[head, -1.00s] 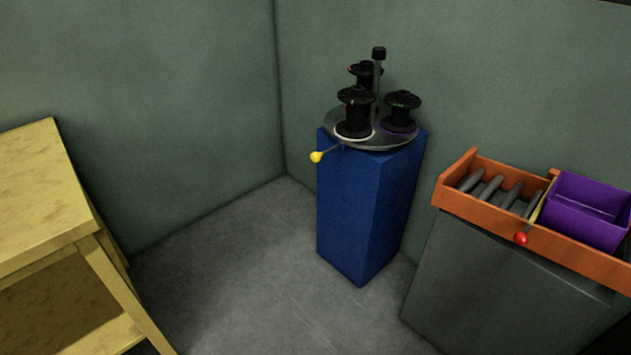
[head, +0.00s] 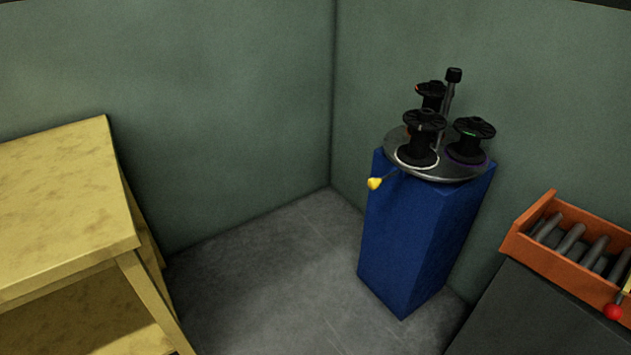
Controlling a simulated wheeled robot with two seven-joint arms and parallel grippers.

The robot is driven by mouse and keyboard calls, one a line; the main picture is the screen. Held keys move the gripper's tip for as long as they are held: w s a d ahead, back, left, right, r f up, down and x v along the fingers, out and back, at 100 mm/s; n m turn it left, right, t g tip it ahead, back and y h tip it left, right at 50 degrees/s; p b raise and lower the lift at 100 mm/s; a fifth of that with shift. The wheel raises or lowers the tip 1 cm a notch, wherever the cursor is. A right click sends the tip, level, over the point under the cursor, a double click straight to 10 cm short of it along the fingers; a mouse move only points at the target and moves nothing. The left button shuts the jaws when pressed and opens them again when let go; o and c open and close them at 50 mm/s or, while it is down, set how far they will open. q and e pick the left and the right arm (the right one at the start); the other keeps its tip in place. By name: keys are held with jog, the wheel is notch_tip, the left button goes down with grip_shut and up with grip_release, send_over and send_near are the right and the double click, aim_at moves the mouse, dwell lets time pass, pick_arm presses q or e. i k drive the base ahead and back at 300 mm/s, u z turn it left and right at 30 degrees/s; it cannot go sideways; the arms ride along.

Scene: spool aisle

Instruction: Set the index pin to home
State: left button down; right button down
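A lever with a yellow knob (head: 375,183), which may be the index pin, sticks out from the front left edge of a round grey turntable (head: 447,174). The turntable sits on a blue pedestal (head: 408,235). Several black spools stand on it: one at the front (head: 424,135) on a white ring, one at the right (head: 472,140) on a purple ring, one at the back (head: 430,95). A dark post with a black knob (head: 454,75) rises behind them. Neither of my grippers is in view.
A yellow wooden table (head: 65,200) stands at the left. An orange tray (head: 545,262) with grey rollers and a red-knobbed lever (head: 613,312) is on a dark grey stand (head: 520,310) at the right. Grey floor (head: 270,270) is clear between table and pedestal.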

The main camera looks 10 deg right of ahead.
aim_at(373, 183)
jog(key=u, duration=0.05)
jog(key=i, duration=0.95)
jog(key=z, duration=0.65)
